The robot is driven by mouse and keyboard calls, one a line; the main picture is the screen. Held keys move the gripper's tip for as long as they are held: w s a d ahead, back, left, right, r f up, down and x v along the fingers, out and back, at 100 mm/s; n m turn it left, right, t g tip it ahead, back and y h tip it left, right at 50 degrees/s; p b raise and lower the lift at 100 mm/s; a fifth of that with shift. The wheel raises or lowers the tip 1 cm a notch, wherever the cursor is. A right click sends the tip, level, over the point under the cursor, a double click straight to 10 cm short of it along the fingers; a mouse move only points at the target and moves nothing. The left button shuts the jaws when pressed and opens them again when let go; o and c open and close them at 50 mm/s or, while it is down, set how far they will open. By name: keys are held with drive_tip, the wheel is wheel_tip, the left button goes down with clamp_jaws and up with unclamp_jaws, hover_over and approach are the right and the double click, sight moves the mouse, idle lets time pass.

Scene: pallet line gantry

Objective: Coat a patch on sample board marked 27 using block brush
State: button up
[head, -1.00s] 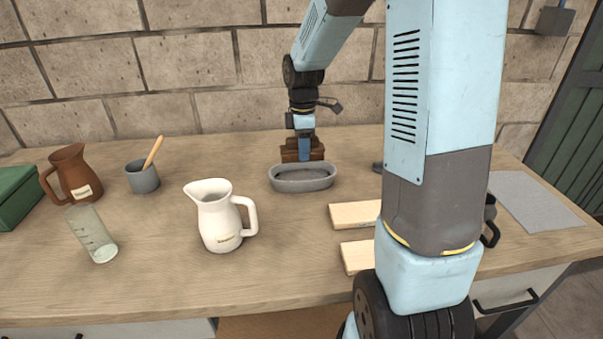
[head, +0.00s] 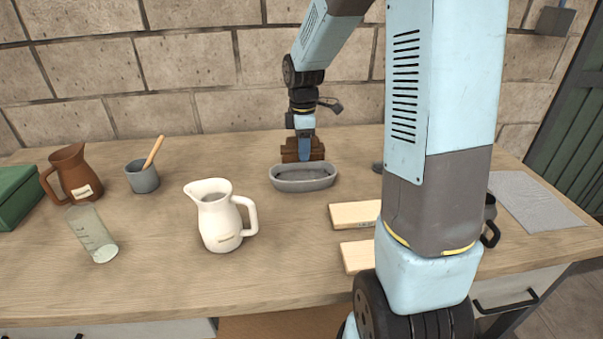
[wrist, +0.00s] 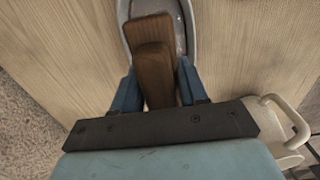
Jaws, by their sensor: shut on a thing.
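My gripper (head: 305,149) is shut on a brown block brush (head: 289,152) just above and behind the far rim of a grey oval tray (head: 303,184). In the wrist view the brush (wrist: 152,70) sits between the blue fingers (wrist: 158,90), with the tray (wrist: 190,18) beyond it. Whether the bristles touch the tray is hidden. Two pale wooden boards (head: 354,214) (head: 357,256) lie right of the white jug, partly covered by my arm. A small mark shows on the far board's front edge, too small to read; no number is readable on either.
A white jug (head: 217,222), a clear beaker (head: 92,235), a brown jug (head: 75,173) and a grey pot with a wooden handle (head: 142,177) stand on the left. A green box (head: 15,196) is at the left edge. A grey sheet (head: 535,203) lies at right. My arm hides part of the bench.

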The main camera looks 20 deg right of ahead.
drive_tip(key=shift+r, duration=2)
